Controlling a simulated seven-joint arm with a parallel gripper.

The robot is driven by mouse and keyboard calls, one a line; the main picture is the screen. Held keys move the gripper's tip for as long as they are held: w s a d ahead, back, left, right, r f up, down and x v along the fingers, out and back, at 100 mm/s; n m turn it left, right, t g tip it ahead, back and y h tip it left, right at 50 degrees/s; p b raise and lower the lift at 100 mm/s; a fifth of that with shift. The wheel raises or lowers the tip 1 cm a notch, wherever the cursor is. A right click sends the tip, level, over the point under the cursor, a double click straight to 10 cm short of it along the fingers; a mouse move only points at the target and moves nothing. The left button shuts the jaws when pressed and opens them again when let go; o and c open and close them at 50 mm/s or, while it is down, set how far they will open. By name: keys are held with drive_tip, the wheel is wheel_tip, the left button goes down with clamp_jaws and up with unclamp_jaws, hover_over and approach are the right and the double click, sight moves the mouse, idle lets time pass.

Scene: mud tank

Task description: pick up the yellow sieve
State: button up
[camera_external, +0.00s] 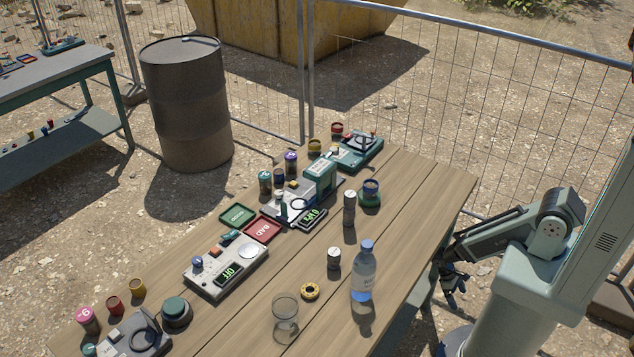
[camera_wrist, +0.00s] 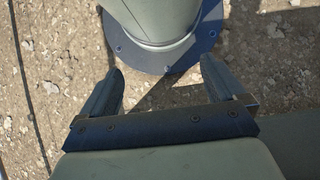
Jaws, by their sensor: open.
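I cannot tell for sure which thing is the yellow sieve. Small yellow pieces on the wooden table (camera_external: 405,190) are a yellow cup (camera_external: 137,288) at the front left, another yellow cup (camera_external: 314,147) at the far end, and a yellow ring with dark marks (camera_external: 310,291) near the middle front. My gripper (camera_external: 453,283) hangs beyond the table's right edge, apart from all of them. In the wrist view my gripper (camera_wrist: 161,66) has its two fingers spread and nothing between them, over gravel and my own base.
A water bottle (camera_external: 363,272) and a clear glass (camera_external: 285,318) stand near the table's right edge. A grey can (camera_external: 334,259), a taller canister (camera_external: 349,208), instruments (camera_external: 225,266) and red and green trays (camera_external: 263,230) crowd the table. A drum (camera_external: 187,105) stands behind.

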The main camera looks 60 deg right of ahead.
drive_tip(key=shift+c, duration=0.5)
